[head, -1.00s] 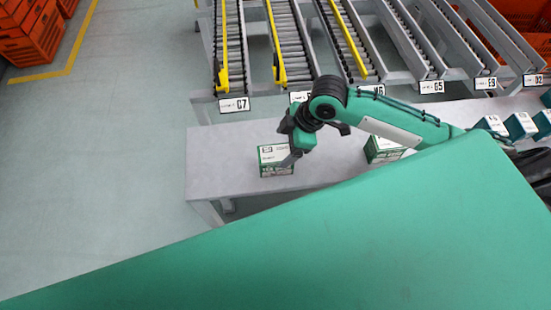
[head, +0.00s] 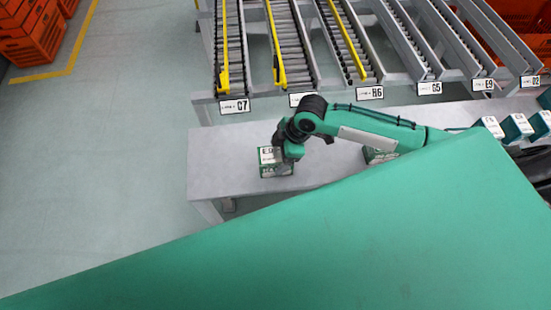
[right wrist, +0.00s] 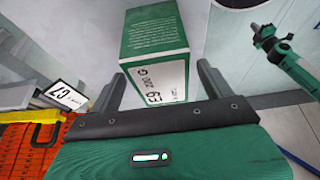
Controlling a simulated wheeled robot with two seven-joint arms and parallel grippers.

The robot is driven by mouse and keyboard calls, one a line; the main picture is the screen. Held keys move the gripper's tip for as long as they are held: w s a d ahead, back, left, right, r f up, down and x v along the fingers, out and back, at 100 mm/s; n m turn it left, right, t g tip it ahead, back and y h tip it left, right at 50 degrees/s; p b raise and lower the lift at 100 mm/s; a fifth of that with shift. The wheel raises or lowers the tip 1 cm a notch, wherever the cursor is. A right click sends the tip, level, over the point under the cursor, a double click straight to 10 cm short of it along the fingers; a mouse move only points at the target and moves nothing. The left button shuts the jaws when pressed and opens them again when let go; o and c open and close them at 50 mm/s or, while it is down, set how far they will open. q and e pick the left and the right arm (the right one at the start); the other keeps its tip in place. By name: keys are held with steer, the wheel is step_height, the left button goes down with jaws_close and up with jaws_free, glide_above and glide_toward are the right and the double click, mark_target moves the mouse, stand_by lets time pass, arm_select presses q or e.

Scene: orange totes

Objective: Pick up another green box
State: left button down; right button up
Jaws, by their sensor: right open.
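A green and white box (head: 268,158) stands on the left part of the grey table (head: 222,160). My right gripper (head: 280,164) is over this box and hides part of it. In the right wrist view the same box (right wrist: 155,35) lies in front of and partly between the open fingers of the right gripper (right wrist: 157,88), with gaps visible on both sides. A second green box (head: 374,154) stands on the table, mostly hidden behind my right arm. A green arm with a dark end (right wrist: 275,42), apparently my left, shows small in the right wrist view; its jaws are unclear.
Several green and white boxes (head: 516,127) stand at the table's right. Roller lanes with labels such as G7 (head: 234,106) run behind the table. Orange totes (head: 30,30) are stacked at the far left. The floor left of the table is clear.

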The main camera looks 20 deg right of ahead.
steer(key=p+x, duration=0.1)
steer(key=x, duration=0.2)
steer(key=shift+a+f, duration=0.25)
steer(key=shift+f, duration=0.4)
steer(key=c, duration=1.1)
steer(key=shift+c, duration=0.2)
steer(key=shift+r, duration=0.1)
